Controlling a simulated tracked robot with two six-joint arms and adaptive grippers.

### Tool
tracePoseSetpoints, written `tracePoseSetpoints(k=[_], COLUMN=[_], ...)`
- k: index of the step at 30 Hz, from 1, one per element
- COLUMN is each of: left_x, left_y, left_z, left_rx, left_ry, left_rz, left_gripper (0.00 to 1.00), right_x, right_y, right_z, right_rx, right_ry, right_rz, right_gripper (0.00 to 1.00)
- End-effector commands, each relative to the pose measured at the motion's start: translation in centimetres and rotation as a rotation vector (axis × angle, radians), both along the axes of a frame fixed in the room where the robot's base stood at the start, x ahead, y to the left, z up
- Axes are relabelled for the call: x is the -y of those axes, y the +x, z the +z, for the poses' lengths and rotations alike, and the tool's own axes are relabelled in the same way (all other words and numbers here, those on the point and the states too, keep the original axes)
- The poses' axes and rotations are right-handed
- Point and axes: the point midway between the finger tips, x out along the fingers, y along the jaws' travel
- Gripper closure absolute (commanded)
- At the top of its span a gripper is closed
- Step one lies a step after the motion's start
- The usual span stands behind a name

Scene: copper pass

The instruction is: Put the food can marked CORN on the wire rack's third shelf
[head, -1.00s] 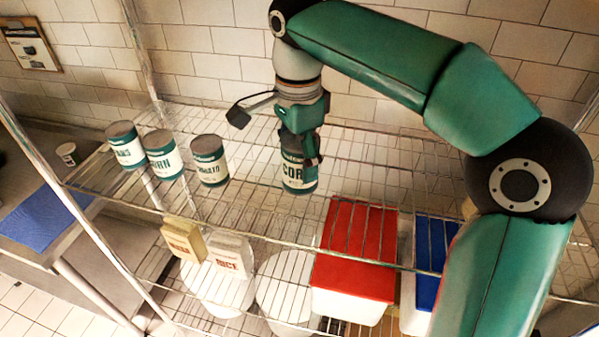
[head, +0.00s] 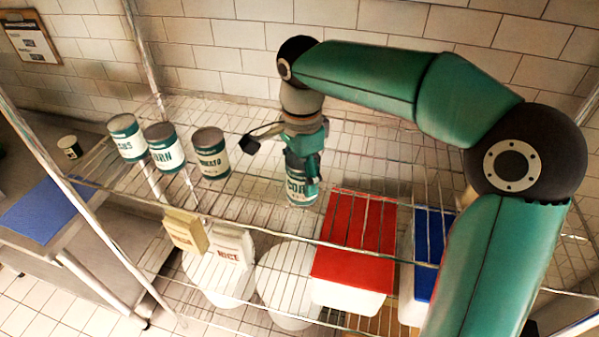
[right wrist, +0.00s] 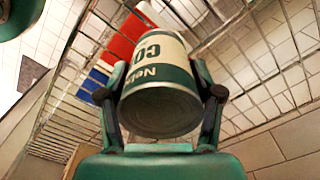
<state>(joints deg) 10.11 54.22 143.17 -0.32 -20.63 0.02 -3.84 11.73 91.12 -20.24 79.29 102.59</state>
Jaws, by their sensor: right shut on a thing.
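My right gripper (head: 306,168) is shut on a green and white can (head: 298,190) whose label reads "COR" in the head view, the rest covered by a finger. The right wrist view also shows this can (right wrist: 160,85) between both fingers, with "CO" visible. The can is about upright over the clear middle of the wire rack's upper visible shelf (head: 245,200). I cannot tell whether its base touches the wires. Another can marked "ORN" (head: 165,150) stands at the shelf's left, between a can ending in "NS" (head: 128,140) and a tomato can (head: 211,155). My left gripper is out of view.
The shelf below holds a yellowish box (head: 186,232), a rice box (head: 232,246), round white tubs (head: 285,300), a red-lidded bin (head: 352,240) and a blue-lidded bin (head: 428,250). A rack post (head: 85,225) stands at left. A tiled wall (head: 210,60) is behind.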

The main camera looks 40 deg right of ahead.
Motion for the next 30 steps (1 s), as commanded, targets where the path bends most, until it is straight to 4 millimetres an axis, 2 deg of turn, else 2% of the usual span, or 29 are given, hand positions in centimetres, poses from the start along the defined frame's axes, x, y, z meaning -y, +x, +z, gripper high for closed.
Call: tracePoseSetpoints(k=[2, 3, 7, 20, 23, 30], left_x=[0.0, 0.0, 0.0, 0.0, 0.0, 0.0], left_y=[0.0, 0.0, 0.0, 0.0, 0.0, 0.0], left_z=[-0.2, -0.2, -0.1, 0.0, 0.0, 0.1], left_rx=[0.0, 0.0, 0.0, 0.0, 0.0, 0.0], left_ry=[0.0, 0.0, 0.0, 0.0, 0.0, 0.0], left_rz=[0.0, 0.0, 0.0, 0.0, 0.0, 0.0], left_gripper=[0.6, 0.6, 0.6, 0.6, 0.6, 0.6], right_x=[0.0, 0.0, 0.0, 0.0, -0.1, -0.1], right_y=[0.0, 0.0, 0.0, 0.0, 0.1, 0.1], right_z=[-0.1, -0.3, -0.2, 0.3, 1.3, 5.2], right_rx=[0.002, 0.0, 0.0, 0.001, 0.003, 0.004], right_ry=[0.0, 0.0, 0.0, 0.0, 0.0, 0.0], right_rz=[0.0, 0.0, 0.0, 0.001, 0.001, 0.002], right_gripper=[0.92, 0.33, 0.11, 0.1, 0.1, 0.1])
